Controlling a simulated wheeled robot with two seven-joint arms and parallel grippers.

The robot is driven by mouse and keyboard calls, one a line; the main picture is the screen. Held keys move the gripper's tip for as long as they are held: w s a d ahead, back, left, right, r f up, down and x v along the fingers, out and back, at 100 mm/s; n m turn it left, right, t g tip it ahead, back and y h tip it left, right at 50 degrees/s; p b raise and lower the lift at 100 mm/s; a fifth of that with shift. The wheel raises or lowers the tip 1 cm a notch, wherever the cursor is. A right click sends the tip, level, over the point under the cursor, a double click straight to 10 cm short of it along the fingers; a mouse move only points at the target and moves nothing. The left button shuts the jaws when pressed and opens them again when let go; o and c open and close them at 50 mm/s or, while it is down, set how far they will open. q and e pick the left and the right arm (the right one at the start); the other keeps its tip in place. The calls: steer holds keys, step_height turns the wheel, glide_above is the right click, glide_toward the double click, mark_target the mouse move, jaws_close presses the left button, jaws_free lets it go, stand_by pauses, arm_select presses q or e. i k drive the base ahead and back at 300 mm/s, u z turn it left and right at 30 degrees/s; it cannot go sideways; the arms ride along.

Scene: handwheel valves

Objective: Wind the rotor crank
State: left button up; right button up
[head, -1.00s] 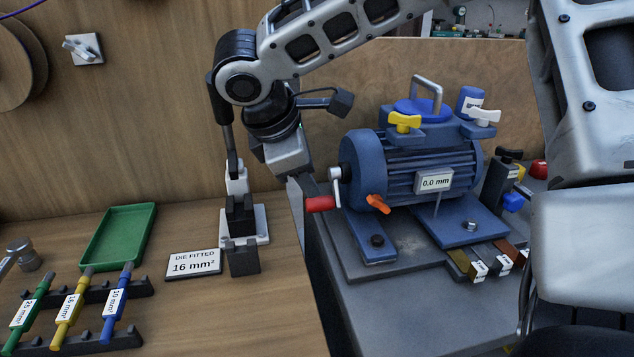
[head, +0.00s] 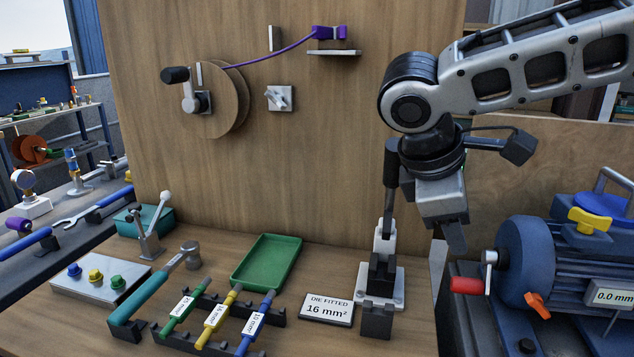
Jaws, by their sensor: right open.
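The motor (head: 570,255) is blue and sits at the right edge of the head view, partly cut off. Its rotor crank (head: 489,272) has a short silver arm on the left end of the motor and a red handle (head: 467,286) pointing left. The crank arm hangs down from its hub. A small plate on the motor reads 0.0 mm. My right gripper (head: 456,240) is above the red handle in the picture, open and apart from it, with its fingers pointing down. One finger is mostly hidden behind the other. My left gripper is not in view.
A black-and-silver press (head: 381,270) stands close left of my right gripper.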

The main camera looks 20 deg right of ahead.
mark_target(489, 258)
steer(key=k, duration=1.5)
